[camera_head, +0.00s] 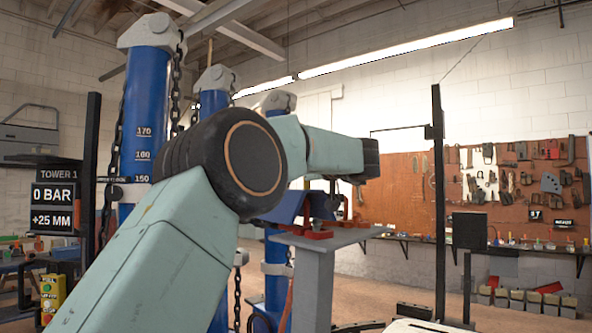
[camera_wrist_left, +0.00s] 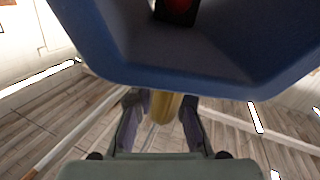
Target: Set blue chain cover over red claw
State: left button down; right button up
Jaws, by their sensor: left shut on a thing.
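The blue chain cover (camera_head: 287,207) is at the grey stand's top, partly hidden behind my left arm. In the left wrist view the blue cover (camera_wrist_left: 190,82) fills the upper part. My left gripper (camera_head: 334,200) points down beside it; in the wrist view its two fingers (camera_wrist_left: 160,112) are closed around a tan grip (camera_wrist_left: 163,107) at the cover's edge. Red claw parts (camera_head: 318,235) show at the stand top, just below the cover. A red spot in a dark housing (camera_wrist_left: 178,8) shows past the cover. Whether cover and claw touch, I cannot tell. My right gripper is out of view.
The grey stand (camera_head: 311,285) stands in the middle. Blue towers with chains (camera_head: 146,110) rise at the left, beside a 0 BAR, +25 MM display (camera_head: 53,208). A black post (camera_head: 438,200) is at the right. A tool wall (camera_head: 520,190) is behind.

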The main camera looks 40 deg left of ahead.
pick_arm(q)
jog(key=shift+d+r, duration=0.1)
jog(key=shift+r, duration=0.1)
jog(key=c, duration=1.4)
grip_release()
jog(key=shift+s+d, duration=0.1)
jog(key=shift+d, duration=0.1)
jog(key=shift+o, duration=1)
jog(key=shift+a+f, duration=0.25)
jog(key=shift+f, duration=0.05)
jog(key=shift+d+r, duration=0.1)
jog(key=shift+d, duration=0.45)
jog(key=v, duration=1.1)
jog(key=shift+s+r, duration=0.1)
jog(key=shift+r, duration=0.05)
